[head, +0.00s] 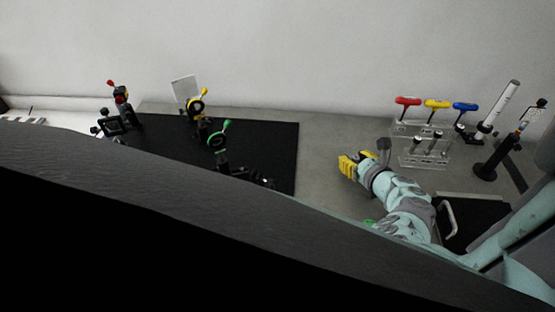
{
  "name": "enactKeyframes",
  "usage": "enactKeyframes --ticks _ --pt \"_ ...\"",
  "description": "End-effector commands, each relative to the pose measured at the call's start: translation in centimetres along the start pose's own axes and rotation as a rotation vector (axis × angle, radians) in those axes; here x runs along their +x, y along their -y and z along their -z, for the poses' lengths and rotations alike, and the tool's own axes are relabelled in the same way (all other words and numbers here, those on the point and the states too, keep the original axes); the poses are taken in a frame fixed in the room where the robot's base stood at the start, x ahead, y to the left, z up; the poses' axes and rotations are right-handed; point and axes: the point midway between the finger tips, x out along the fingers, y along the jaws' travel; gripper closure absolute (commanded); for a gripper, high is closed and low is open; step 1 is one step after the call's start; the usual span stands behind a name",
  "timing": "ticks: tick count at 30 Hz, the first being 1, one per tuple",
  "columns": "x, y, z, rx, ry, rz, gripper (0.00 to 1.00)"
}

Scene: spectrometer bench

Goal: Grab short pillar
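A clear rack (410,159) stands on the bench at the right and holds small dark-topped posts, one at its left (416,141) and one at its right (436,138). These may be the short pillars, but they are too small to be sure. My gripper (356,162), with yellow fingertips, is left of the rack and apart from it, over bare grey bench. No object shows in it. The gap between its fingers is too small and angled to judge.
Red (407,101), yellow (437,104) and blue (465,106) T-handled tools stand above the rack. A tall white-topped post (497,110) stands further right. A black board (270,150) with optical mounts lies left.

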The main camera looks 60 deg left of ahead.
Motion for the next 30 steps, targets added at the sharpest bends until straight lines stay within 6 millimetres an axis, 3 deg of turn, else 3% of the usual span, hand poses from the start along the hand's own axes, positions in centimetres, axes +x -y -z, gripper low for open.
enactKeyframes --ticks 9,30 --pt "-0.02 0.04 0.01 0.000 0.000 0.001 1.00" --pt "-0.26 -0.01 -0.65 0.000 0.000 0.001 1.00"
